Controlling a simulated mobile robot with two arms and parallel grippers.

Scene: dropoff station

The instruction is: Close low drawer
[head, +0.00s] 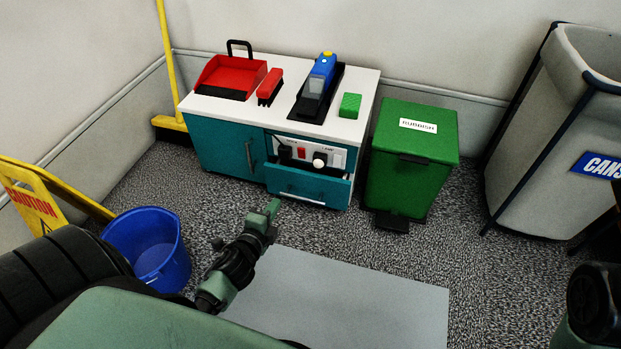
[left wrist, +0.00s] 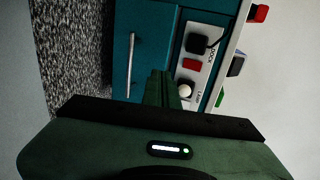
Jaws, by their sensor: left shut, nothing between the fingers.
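The low drawer (head: 305,186) is the teal-fronted drawer at the lower right of a teal cabinet (head: 222,148) with a white top. It stands pulled out toward me, with a pale handle along its front. My left gripper (head: 271,207) is shut and empty, in front of the cabinet and a little left of the drawer in the head view. In the left wrist view the shut fingers (left wrist: 161,88) point at the cabinet front, overlapping the drawer area; I cannot tell whether they touch it. A dark part of my right arm shows at the lower right of the head view; its gripper is not in view.
A panel with sockets and a knob (head: 319,159) sits above the drawer. A green pedal bin (head: 413,160) stands close on the cabinet's right. A blue bucket (head: 148,247) and yellow caution sign (head: 33,198) stand at the left. A grey mat (head: 350,300) lies in front.

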